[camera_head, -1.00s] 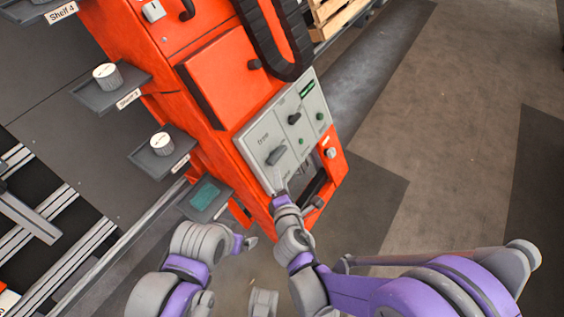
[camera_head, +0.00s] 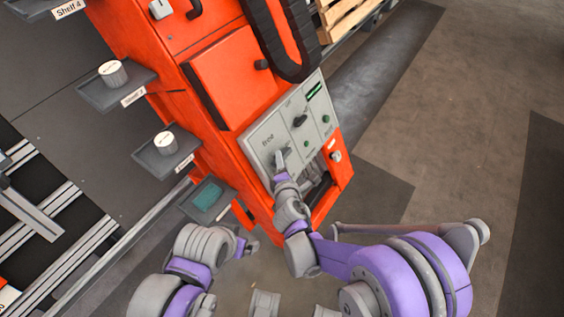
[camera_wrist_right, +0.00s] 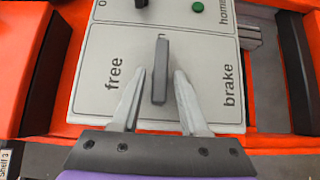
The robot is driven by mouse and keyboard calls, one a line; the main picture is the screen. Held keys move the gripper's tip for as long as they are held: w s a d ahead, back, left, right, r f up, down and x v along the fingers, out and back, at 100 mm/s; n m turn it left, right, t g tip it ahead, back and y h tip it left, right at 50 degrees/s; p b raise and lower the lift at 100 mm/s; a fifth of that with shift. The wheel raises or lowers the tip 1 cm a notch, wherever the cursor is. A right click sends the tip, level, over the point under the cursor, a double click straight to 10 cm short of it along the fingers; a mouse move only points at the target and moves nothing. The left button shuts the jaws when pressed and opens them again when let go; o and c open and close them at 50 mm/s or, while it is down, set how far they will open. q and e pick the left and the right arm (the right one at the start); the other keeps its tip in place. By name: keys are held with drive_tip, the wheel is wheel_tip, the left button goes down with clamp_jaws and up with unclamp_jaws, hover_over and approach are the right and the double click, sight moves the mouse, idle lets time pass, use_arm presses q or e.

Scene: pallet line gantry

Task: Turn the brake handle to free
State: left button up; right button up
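The brake handle (camera_wrist_right: 160,72) is a grey bar on a light grey panel (camera_wrist_right: 100,70) of the orange cabinet. In the right wrist view it stands upright in the picture, between the words "free" on the left and "brake" on the right. My right gripper (camera_wrist_right: 160,78) is open, with one finger on each side of the handle and a gap on both sides. In the head view my right gripper (camera_head: 279,160) is at the panel and partly hides the handle (camera_head: 286,153). My left gripper (camera_head: 248,244) hangs low, away from the panel; its fingers are too small to read.
A black knob (camera_head: 300,120) and green buttons (camera_head: 326,119) share the panel. Open floor (camera_head: 450,130) lies to the right.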

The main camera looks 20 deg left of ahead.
sight(284, 156)
clamp_jaws()
drive_tip(key=shift+r+m+g+h, duration=0.1)
drive_tip(key=shift+m+g+h, duration=0.2)
drive_tip(key=shift+a+r+m+g+h, duration=0.15)
drive_tip(key=shift+m+g+h, duration=0.25)
drive_tip(key=shift+m, duration=0.4)
drive_tip(key=shift+w+r+m+g+h+p, duration=0.15)
drive_tip(key=shift+r+m+g+h+p, duration=0.15)
drive_tip(key=shift+m+g, duration=0.3)
drive_tip(key=m+g, duration=0.1)
drive_tip(key=m+g+p, duration=0.1)
drive_tip(key=m+g+h, duration=0.1)
drive_tip(key=m, duration=0.1)
drive_tip(key=shift+w+r+g, duration=0.3)
drive_tip(key=shift+w, duration=0.1)
drive_tip(key=m+g, duration=0.1)
drive_tip(key=m+g+p, duration=0.1)
drive_tip(key=g, duration=0.1)
drive_tip(key=shift+w+r+m, duration=0.1)
drive_tip(key=shift+w+m, duration=0.3)
drive_tip(key=shift+w+m+g+y, duration=0.15)
drive_tip(key=shift+m+g+y, duration=0.05)
drive_tip(key=shift+m+g, duration=0.45)
drive_tip(key=shift+w+m+g+y, duration=0.2)
drive_tip(key=shift+m+g, duration=0.25)
drive_tip(key=shift+g, duration=0.3)
drive_tip(key=shift+s, duration=0.1)
